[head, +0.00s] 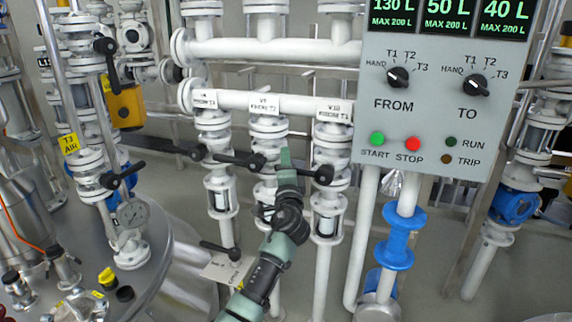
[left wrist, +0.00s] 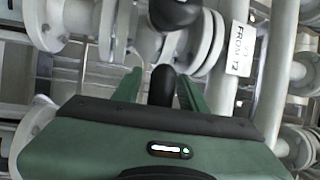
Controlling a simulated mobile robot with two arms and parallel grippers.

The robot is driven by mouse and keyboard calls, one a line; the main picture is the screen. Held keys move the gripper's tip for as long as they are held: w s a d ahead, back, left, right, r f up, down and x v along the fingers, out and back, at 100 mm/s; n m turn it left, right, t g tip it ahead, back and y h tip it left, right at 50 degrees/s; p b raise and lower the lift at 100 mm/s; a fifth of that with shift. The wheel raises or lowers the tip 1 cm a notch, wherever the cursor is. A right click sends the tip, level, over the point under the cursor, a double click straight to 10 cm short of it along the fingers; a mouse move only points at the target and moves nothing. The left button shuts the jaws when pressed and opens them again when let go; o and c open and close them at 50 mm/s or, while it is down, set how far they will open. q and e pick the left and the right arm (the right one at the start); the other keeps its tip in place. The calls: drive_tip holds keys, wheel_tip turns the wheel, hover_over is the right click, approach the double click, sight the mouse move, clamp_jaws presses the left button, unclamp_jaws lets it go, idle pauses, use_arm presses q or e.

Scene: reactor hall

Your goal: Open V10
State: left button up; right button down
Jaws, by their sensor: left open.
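V10 is most likely the rightmost of three white valves (head: 331,133) under the white pipe; its small label (head: 333,109) seems to read V10 but is hard to make out. Its black lever (head: 307,171) points left, across the pipe, from a black hub. My left gripper (head: 288,162) is open at the lever's left end. In the left wrist view the open fingers of the left gripper (left wrist: 160,88) stand on either side of a black handle grip (left wrist: 162,84); I cannot tell whether they touch it. My right gripper is not in view.
A grey control panel (head: 440,110) hangs right of the valves. Neighbouring black levers (head: 240,159) and (head: 180,151) lie close on the left. A tag (left wrist: 240,48) hangs right of the gripper.

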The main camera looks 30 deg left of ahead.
use_arm(q)
clamp_jaws()
idle(1.4)
